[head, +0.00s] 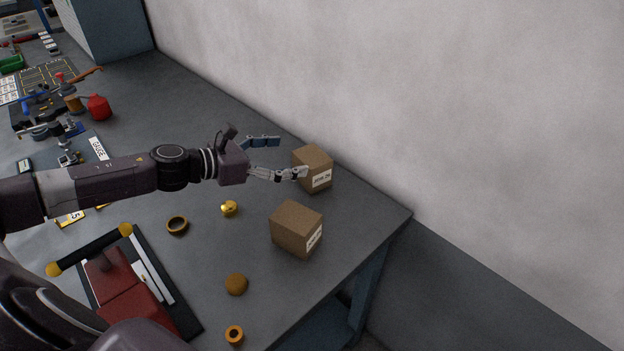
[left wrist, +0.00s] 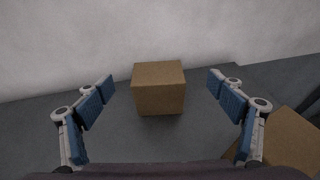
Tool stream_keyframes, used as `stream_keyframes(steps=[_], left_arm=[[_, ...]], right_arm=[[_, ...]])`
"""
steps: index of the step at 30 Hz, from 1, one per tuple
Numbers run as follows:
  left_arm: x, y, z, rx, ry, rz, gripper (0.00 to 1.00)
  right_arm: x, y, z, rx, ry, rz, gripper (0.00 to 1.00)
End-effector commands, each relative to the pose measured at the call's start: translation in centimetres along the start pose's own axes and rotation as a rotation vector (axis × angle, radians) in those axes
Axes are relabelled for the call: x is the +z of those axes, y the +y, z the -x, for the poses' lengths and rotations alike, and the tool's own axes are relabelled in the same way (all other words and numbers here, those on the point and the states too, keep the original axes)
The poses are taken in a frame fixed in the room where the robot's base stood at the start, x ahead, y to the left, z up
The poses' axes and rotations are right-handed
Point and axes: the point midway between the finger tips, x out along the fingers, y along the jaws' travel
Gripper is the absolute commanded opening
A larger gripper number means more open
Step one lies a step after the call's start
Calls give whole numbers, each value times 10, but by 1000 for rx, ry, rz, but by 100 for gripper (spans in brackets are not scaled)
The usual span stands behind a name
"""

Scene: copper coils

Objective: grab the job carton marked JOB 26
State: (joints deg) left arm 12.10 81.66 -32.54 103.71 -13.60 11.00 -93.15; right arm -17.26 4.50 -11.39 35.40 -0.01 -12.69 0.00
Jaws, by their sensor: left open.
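Two brown cardboard cartons stand near the right end of the grey table. The far carton (head: 311,163) is by the wall, and the near carton (head: 296,222) is closer to the front edge. Each has a white label on one side, too small to read surely. My left gripper (head: 291,156) is open and points at the far carton; one finger overlaps its front in the head view. In the left wrist view the far carton (left wrist: 159,88) sits centred between the spread fingers, apart from both. The near carton (left wrist: 290,143) shows at the lower right, outside the fingers. My right gripper is out of view.
The wall (head: 400,90) rises close behind the far carton. A brass piece (head: 229,209), a ring (head: 177,226), a round brown piece (head: 236,284) and an orange ring (head: 234,335) lie left of the cartons. A red device (head: 125,295) stands at lower left.

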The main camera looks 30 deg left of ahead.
Motion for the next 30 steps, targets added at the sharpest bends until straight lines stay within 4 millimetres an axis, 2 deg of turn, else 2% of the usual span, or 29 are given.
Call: stream_keyframes(steps=[1,5,13,23,30], left_arm=[[-12,0,-4,0,0,0,86],[-16,0,-6,1,-1,0,86],[-11,2,-20,4,-5,3,86],[-13,2,-35,1,-2,2,86],[-10,5,-64,-1,-3,2,86]], right_arm=[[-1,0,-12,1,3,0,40],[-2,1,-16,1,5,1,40],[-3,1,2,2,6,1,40],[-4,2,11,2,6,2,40],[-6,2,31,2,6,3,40]])
